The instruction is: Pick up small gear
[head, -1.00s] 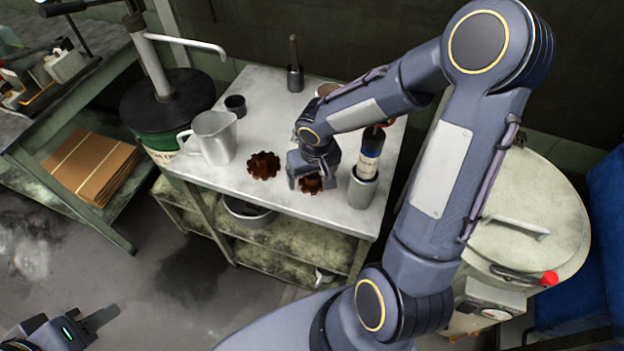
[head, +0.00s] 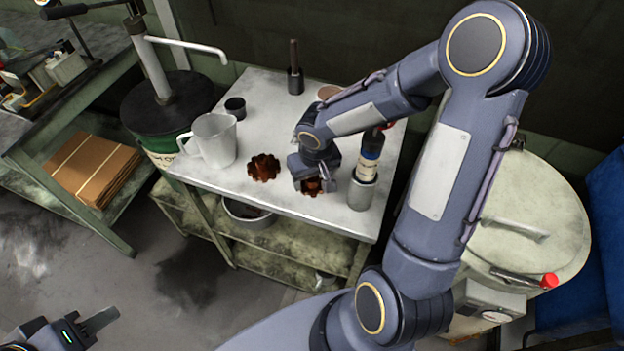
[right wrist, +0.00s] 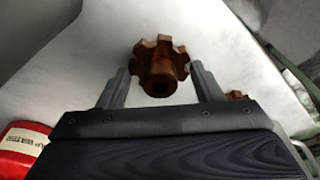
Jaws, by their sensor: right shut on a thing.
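The small gear (head: 311,187) is rusty brown and toothed, on or just above the white table top. In the head view my right gripper (head: 314,188) is over it and partly hides it. In the right wrist view the gear (right wrist: 161,66) sits between the two fingers of my right gripper (right wrist: 161,72), which is shut on it. A larger brown gear (head: 264,168) lies left of it on the table. My left gripper (head: 100,322) is low at the left corner, away from the table; its opening is unclear.
The front edge is near.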

